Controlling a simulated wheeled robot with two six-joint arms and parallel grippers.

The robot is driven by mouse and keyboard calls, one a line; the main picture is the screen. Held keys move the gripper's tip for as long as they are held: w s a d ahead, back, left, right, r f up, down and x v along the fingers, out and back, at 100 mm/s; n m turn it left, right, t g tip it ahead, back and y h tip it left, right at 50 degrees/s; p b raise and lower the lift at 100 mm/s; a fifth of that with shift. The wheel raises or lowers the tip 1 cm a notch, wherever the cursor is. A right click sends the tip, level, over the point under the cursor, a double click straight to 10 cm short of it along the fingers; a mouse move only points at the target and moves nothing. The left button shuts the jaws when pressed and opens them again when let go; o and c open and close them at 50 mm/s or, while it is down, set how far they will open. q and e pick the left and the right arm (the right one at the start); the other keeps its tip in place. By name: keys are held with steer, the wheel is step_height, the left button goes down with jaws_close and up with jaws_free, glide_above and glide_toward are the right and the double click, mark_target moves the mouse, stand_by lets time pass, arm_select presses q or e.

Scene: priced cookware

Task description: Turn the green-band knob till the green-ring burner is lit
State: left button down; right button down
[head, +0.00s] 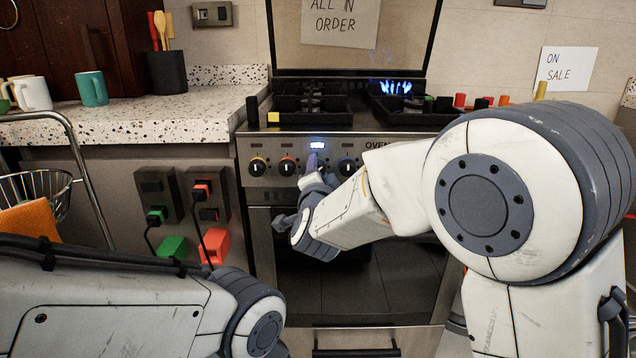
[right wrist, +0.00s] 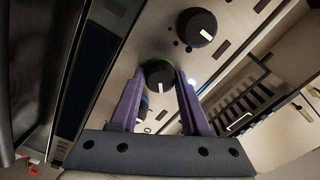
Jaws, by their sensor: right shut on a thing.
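The green-band knob (right wrist: 158,74) is black with a white pointer mark, and a green edge shows around it in the right wrist view. My right gripper (right wrist: 159,82) is shut on this knob, with one purple finger on each side. In the head view my right gripper (head: 313,163) is at the oven's front panel and hides most of the knob. A blue flame (head: 395,88) burns at the back right of the cooktop. I cannot make out the ring colour of that burner. My left gripper is out of view; only my left arm shows.
Yellow-band (head: 258,167), red-band (head: 287,167) and blue-band (head: 347,167) knobs sit on the same panel. Small coloured blocks stand along the cooktop's edges. Mugs (head: 92,88) and a utensil holder (head: 167,72) are on the left counter. Wall sockets (head: 157,193) with plugs are below it.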

steer(key=shift+f+m+b, duration=0.15)
steer(key=shift+m+b, duration=0.6)
steer(key=shift+m, duration=0.25)
steer(key=shift+c, duration=1.9)
jaws_free()
steer(key=shift+s, duration=0.1)
steer(key=s+p, duration=0.2)
steer(key=s, duration=0.8)
steer(key=shift+s, duration=0.15)
